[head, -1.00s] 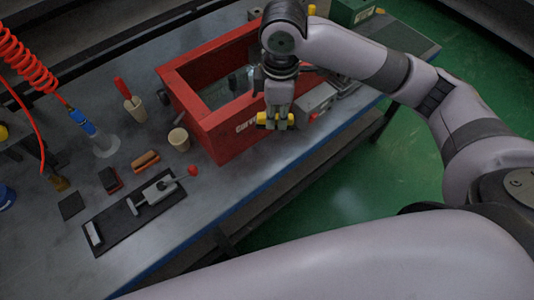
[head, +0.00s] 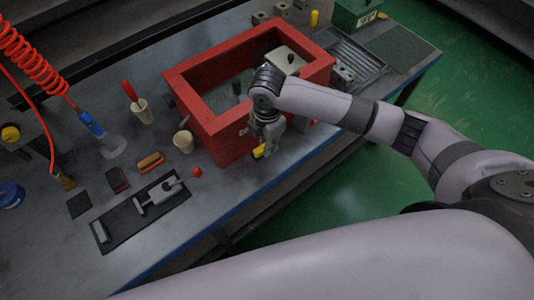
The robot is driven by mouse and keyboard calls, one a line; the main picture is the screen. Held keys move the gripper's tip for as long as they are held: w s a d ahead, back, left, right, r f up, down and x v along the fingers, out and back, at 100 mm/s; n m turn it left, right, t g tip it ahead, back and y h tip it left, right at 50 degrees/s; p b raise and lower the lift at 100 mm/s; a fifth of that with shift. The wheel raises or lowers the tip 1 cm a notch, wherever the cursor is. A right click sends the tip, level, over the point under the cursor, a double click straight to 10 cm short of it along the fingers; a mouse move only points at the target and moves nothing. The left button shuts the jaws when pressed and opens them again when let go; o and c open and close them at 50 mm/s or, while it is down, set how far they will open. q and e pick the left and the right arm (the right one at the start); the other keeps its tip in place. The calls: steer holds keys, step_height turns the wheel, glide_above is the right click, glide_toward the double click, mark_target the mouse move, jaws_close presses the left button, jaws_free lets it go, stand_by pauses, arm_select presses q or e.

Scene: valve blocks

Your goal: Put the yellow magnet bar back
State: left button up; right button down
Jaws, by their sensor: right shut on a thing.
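My right gripper (head: 265,146) is shut on the yellow magnet bar (head: 258,152), of which only a small end shows. It hangs in front of the near wall of the red box (head: 228,150), above the bench's front part. The wrist and fingers hide most of the bar and part of the box's lettering. I cannot tell whether the bar touches the bench. My left gripper is not in view.
A black mat (head: 124,226) with a red-knobbed clamp (head: 160,192) lies at the front left. Bare bench (head: 225,190) lies between clamp and gripper.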

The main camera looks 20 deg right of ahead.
step_height(320, 180, down, 8)
steer(key=shift+r+p, duration=0.15)
steer(key=shift+p, duration=0.2)
steer(key=c, duration=1.5)
jaws_free()
steer(key=shift+c, duration=0.2)
steer(key=shift+r, duration=0.15)
step_height(320, 180, up, 10)
steer(key=shift+r+b, duration=0.2)
steer(key=shift+b, duration=0.9)
steer(key=shift+r, duration=0.7)
steer(key=shift+a, duration=0.1)
